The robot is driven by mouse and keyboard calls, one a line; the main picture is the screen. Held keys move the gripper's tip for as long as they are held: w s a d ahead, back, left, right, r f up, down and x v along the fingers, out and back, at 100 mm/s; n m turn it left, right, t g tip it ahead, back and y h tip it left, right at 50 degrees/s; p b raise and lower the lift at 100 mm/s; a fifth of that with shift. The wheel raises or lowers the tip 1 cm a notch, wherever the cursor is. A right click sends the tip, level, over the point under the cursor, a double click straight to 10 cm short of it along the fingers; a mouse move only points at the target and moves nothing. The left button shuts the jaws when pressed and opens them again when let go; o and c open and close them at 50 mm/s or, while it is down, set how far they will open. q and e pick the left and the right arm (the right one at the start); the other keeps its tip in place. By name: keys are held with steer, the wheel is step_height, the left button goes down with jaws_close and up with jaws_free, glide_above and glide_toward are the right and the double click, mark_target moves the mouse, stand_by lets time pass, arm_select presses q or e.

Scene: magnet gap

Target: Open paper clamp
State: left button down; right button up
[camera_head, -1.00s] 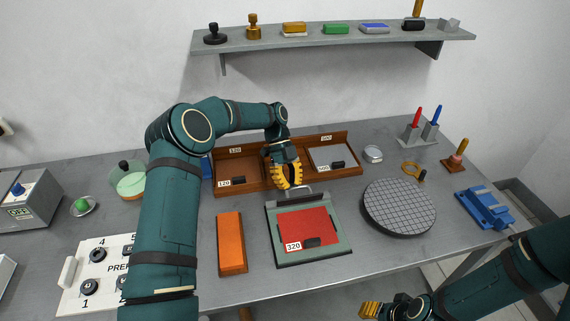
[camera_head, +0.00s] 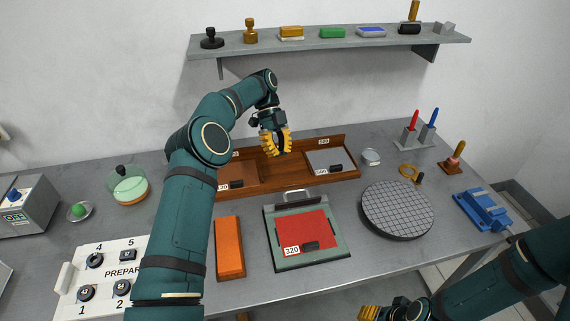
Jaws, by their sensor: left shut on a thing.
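The paper clamp is the green-framed board (camera_head: 341,248) at the front middle of the table, with a grey bar and a raised metal handle (camera_head: 296,195) along its back edge. A red sheet (camera_head: 302,231) tagged 320 lies flat on it, with a small dark block on the sheet. My left gripper (camera_head: 277,146), with yellow fingers, is above the wooden tray, behind the clamp and apart from its handle. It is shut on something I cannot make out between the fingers.
The wooden tray (camera_head: 290,179) with brown and grey sheets stands behind the clamp. An orange block (camera_head: 229,248) lies left of it, a round gridded plate (camera_head: 398,209) right. A numbered panel (camera_head: 108,272) is partly behind my left arm. A shelf (camera_head: 330,44) overhangs the back.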

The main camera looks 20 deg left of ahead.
mark_target(291, 184)
arm_select(q)
steer(key=w+d+f+n+t+y+b, duration=0.1)
steer(key=f+n, duration=0.3)
steer(key=n, duration=0.6)
steer(key=w+d+f+n+t+y+b, duration=0.1)
steer(key=f+n+t+y+b, duration=0.2)
steer(key=n, duration=0.7)
steer(key=w+d+f+n+t+y+b, duration=0.1)
steer(key=f+n+t+y+b, duration=0.2)
steer(key=f+n, duration=0.3)
steer(key=shift+f+n+t, duration=0.2)
steer(key=shift+n+t, duration=0.1)
steer(key=shift+n, duration=0.9)
steer(key=shift+f+n+t, duration=0.15)
steer(key=shift+n+t, duration=0.15)
steer(key=shift+n, duration=0.9)
steer(key=shift+s+d+r+b, duration=0.2)
steer(key=shift+s+d+r, duration=0.25)
steer(key=shift+s, duration=0.15)
steer(key=shift+s+d+r+b, duration=0.15)
steer(key=shift+s+d+r, duration=0.3)
steer(key=shift+s, duration=0.15)
steer(key=shift+s+d, duration=0.2)
steer(key=shift+s, duration=0.05)
arm_select(e)
step_height(291, 184, down, 8)
steer(key=s, duration=0.1)
steer(key=shift+s+g, duration=0.25)
steer(key=shift+g, duration=0.05)
